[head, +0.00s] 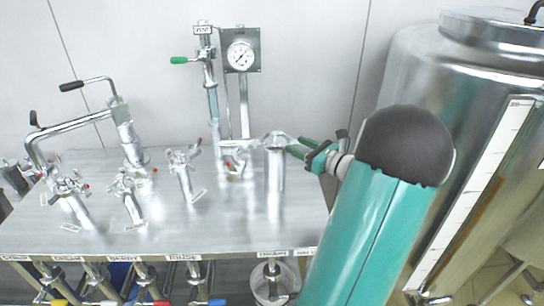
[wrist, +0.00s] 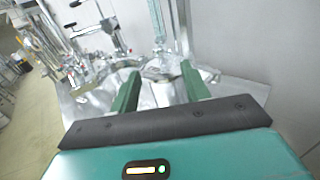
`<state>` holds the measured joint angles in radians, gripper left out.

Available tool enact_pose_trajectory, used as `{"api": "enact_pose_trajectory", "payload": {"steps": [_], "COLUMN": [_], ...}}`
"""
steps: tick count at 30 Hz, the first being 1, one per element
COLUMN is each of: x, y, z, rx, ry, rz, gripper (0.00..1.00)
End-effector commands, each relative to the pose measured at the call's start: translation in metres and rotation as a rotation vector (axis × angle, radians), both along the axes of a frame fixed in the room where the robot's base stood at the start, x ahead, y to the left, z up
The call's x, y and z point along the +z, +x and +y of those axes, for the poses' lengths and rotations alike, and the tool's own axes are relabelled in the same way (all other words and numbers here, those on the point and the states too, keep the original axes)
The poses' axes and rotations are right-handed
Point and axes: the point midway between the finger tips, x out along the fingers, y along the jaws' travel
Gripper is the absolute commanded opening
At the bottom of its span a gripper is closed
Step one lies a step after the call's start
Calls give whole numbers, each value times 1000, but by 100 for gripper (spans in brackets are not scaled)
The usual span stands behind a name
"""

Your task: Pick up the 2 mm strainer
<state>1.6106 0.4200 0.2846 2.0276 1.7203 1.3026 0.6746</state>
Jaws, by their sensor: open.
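No label reading 2 mm is legible, so I cannot tell for sure which part is the strainer. A shiny metal cylinder (head: 274,170) with a wider top stands upright at the right part of the steel table, just left of my gripper (head: 296,146). My gripper's green fingers are apart and point left toward the cylinder's top. In the wrist view my gripper (wrist: 161,72) is open, with blurred shiny metal beyond and between the fingers. I cannot tell whether the fingers touch anything.
The steel table (head: 230,222) carries several metal valves on its left half. A pipe with a green-handled valve (head: 181,60) and a round gauge (head: 240,56) rise behind the cylinder. A large steel tank (head: 440,75) stands at the right, close to my arm.

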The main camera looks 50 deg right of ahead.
Motion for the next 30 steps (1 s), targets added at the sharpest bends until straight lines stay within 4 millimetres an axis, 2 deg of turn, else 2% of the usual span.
{"api": "enact_pose_trajectory", "payload": {"steps": [6, 13, 21, 30], "x": [0, -1, -3, -3], "y": [39, 59, 100, 106], "z": [-3, -4, -7, -8], "rx": [2, 1, 1, -1], "ry": [-1, -1, -2, -2], "rz": [1, 1, 1, 2], "gripper": [46, 46, 46, 46]}}
